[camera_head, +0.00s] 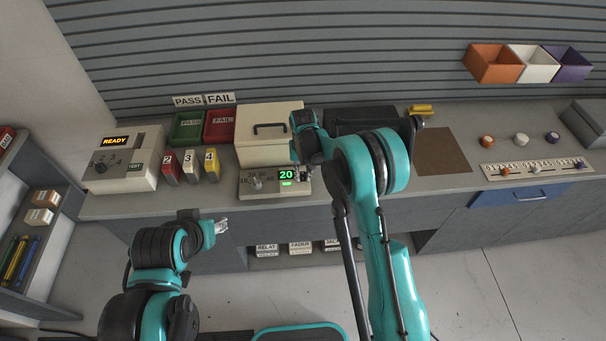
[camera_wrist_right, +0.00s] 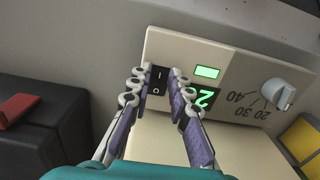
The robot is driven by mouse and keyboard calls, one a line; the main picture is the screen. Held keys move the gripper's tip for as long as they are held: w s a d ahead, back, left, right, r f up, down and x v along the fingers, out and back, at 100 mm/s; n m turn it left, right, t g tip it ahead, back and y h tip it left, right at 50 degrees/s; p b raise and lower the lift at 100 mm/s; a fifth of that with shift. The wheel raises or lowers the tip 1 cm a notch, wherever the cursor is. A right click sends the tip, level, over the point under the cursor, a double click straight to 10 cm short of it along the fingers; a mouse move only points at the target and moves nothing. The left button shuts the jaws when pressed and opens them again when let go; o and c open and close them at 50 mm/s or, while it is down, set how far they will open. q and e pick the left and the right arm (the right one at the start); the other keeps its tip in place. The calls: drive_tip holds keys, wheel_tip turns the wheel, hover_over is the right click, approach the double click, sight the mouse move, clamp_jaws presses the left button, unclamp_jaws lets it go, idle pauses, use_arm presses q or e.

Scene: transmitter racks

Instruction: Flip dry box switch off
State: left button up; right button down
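The dry box (camera_head: 262,152) is a cream box with a dark handle on the bench. Its front panel (camera_head: 246,186) has a knob, a lit green "20" and a lit green lamp. In the right wrist view the black rocker switch (camera_wrist_right: 157,82), marked I and O, sits on the panel (camera_wrist_right: 175,48) beside the green display (camera_wrist_right: 203,99). My right gripper (camera_wrist_right: 159,77) is open, its fingertips on either side of the switch; contact is unclear. In the head view the right gripper (camera_head: 303,172) is at the panel's right end. My left gripper (camera_head: 221,227) is off the bench front, seemingly empty.
A tester reading READY (camera_head: 125,165) and numbered red, white and yellow blocks (camera_head: 190,166) stand left of the dry box. Green (camera_head: 186,128) and red (camera_head: 219,126) bins stand behind. A brown mat (camera_head: 442,152) and knob strip (camera_head: 535,167) lie right.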

sight(303, 174)
drive_tip(key=shift+w+g+b, duration=0.2)
drive_tip(key=shift+g+b, duration=0.1)
drive_tip(key=shift+g, duration=0.4)
drive_tip(key=shift+r, duration=0.1)
drive_tip(key=c, duration=1.4)
unclamp_jaws()
wheel_tip(303, 174, up, 12)
drive_tip(key=w, duration=0.1)
drive_tip(key=shift+w, duration=0.25)
